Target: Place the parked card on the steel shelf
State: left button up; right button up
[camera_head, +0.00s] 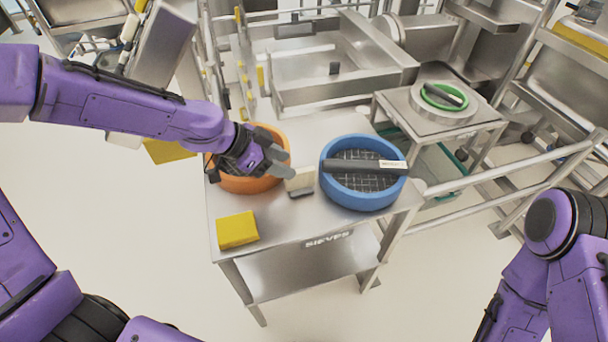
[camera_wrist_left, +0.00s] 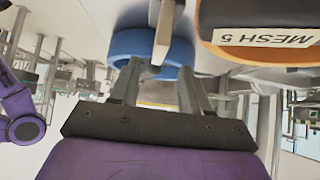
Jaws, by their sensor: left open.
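The parked card (camera_head: 300,180) is a small cream card upright in a dark holder (camera_head: 301,193) on the steel shelf (camera_head: 280,220) labelled SIEVES, between the orange sieve and the blue sieve. My left gripper (camera_head: 283,165) is open and empty beside the card, over the right rim of the orange sieve. In the left wrist view the card (camera_wrist_left: 165,32) shows nearly edge-on beyond the two apart fingers (camera_wrist_left: 160,92). Whether a finger touches it I cannot tell. My right arm is at the right edge; its gripper is out of view.
The orange sieve (camera_head: 255,185) with a MESH 5 label (camera_wrist_left: 265,37) is beside the gripper. The blue sieve (camera_head: 350,200) with a dark labelled bar is to the right. A yellow block (camera_head: 237,230) lies at the front left. A green sieve (camera_head: 444,96) stands farther back.

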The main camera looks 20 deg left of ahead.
aim_at(300, 173)
pick_arm(q)
jog(key=shift+s+x, duration=0.2)
jog(key=shift+x, duration=0.85)
jog(key=x, duration=0.4)
jog(key=shift+w+f, duration=0.2)
jog(key=shift+f, duration=0.25)
jog(key=shift+w+d+f, duration=0.15)
jog(key=shift+d+f, duration=0.05)
jog(key=shift+d, duration=0.15)
grip_shut()
